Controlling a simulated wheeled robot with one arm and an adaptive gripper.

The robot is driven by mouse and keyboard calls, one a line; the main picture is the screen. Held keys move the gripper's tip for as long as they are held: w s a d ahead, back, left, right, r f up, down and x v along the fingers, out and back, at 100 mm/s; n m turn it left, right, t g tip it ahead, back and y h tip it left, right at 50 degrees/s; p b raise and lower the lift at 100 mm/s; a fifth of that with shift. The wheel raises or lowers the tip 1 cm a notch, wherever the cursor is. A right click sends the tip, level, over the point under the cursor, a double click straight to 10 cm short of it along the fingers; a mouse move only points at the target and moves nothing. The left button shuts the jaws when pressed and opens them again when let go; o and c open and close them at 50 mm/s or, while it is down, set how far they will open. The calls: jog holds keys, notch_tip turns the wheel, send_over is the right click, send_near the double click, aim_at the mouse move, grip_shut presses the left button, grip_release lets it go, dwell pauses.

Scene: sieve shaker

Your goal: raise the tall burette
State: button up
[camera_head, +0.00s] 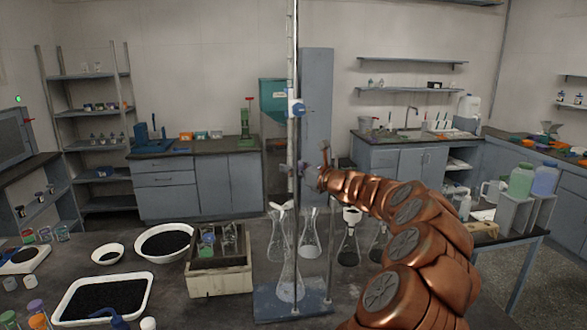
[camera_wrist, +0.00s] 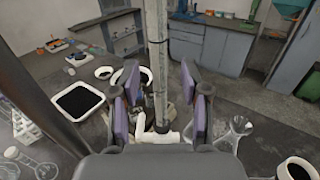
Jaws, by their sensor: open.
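The tall burette (camera_head: 291,60) stands upright as a narrow pale tube above the blue stand base (camera_head: 265,305). In the wrist view the burette (camera_wrist: 155,45) runs upright between my two fingers, with a gap to each purple pad. A white fitting (camera_wrist: 158,138) shows low down near its line. My gripper (camera_head: 303,172) is level beside the burette in the head view, and it also shows in the wrist view (camera_wrist: 157,85), open around the tube. A blue and white fitting (camera_head: 297,108) sits on the column above my gripper. I cannot tell whether any part touches.
Several glass flasks (camera_head: 311,235) stand around the stand on the dark bench. A wooden box (camera_head: 220,275), a white tray of black grains (camera_head: 72,312) and round bowls (camera_head: 165,258) lie to the left. A thin metal rod (camera_head: 331,255) rises on the right of the base.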

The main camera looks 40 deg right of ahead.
jog(key=shift+s, duration=0.1)
jog(key=s+d+r, duration=0.2)
jog(key=s+r, duration=0.5)
jog(key=s, duration=0.3)
jog(key=shift+s, duration=0.35)
dwell(0.5)
jog(key=shift+a, duration=0.1)
dwell(0.4)
